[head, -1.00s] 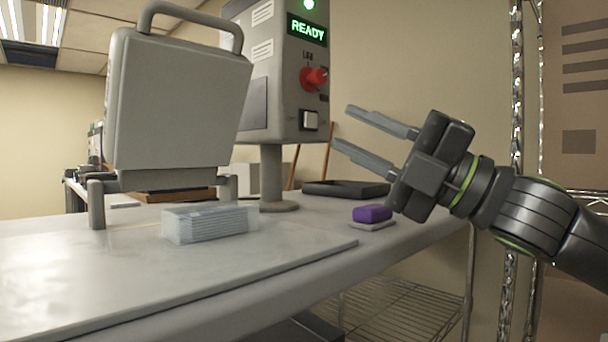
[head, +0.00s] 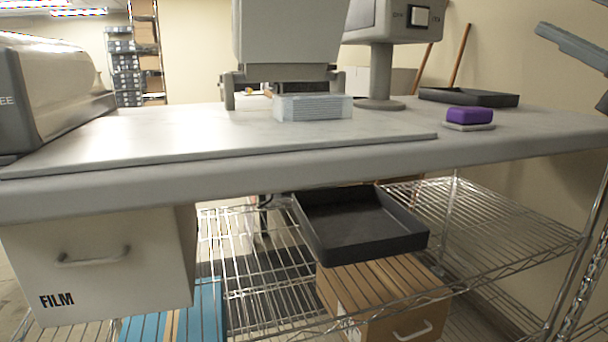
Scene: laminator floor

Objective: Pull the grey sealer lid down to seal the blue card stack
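The grey sealer lid (head: 285,35) stands raised at the back of the table, cut off by the top edge of the head view. Its handle is out of view. The pale blue card stack (head: 313,107) sits on the table in front of the sealer base, below the lid and a little to its right. My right gripper (head: 560,42) shows only in part at the upper right edge, well to the right of the lid and touching nothing that I can see. Its body is cut off, so its opening cannot be judged. My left gripper is not in view.
A purple block (head: 469,115) on a pale pad and a black tray (head: 468,97) lie on the right of the table. A control box (head: 393,20) stands behind. A cream machine (head: 55,85) is at left. Below are a FILM drawer (head: 100,260) and a wire shelf with another tray (head: 360,225).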

